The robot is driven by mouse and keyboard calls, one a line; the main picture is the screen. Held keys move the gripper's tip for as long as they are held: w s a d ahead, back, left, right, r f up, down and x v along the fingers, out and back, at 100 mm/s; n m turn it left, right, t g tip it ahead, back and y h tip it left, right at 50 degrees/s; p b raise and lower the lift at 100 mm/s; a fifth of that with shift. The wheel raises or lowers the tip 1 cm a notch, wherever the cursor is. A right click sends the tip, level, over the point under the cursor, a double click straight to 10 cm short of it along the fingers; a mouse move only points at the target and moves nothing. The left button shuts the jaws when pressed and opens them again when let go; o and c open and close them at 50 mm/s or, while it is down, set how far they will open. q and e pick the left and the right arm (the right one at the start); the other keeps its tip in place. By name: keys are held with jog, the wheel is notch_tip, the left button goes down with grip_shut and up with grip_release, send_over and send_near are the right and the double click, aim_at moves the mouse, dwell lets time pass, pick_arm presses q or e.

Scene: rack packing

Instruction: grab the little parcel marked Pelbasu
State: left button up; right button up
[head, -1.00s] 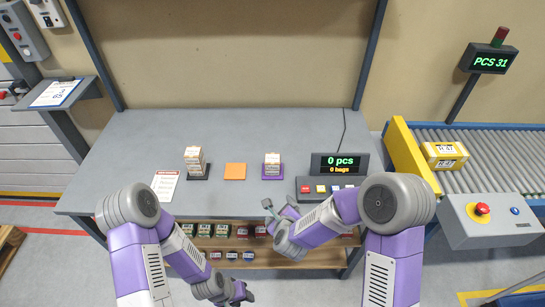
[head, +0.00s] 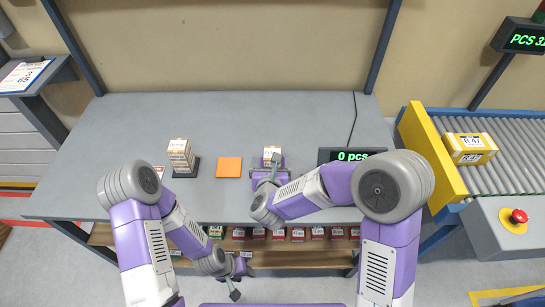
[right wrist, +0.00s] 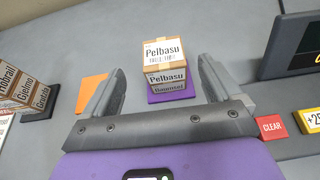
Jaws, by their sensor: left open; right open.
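The little parcel marked Pelbasu (right wrist: 165,52) is a small brown box with a white label. It sits on top of another small box (right wrist: 172,90), whose label I cannot read surely, on a purple pad (right wrist: 158,98). My right gripper (right wrist: 160,68) is open and empty, its fingers pointing toward the stack, one on each side of it in the picture; I cannot tell how far off it is. In the head view the parcel (head: 271,152) shows just beyond my right gripper (head: 268,168). My left gripper (head: 240,282) is open, low in front of the table.
Another stack of small boxes (head: 180,154) stands on a dark pad to the left. An orange pad (head: 229,167) lies bare between the stacks. A display (head: 350,154) stands to the right. A shelf (head: 290,258) with small boxes is below the tabletop. A roller conveyor (head: 490,140) holds a yellow box (head: 469,148).

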aim_at(268, 151)
jog(key=x, duration=0.7)
jog(key=shift+d+f+b, duration=0.15)
jog(key=shift+f+b, duration=0.1)
jog(key=shift+b, duration=0.15)
jog(key=shift+r, duration=0.1)
jog(key=c, duration=1.1)
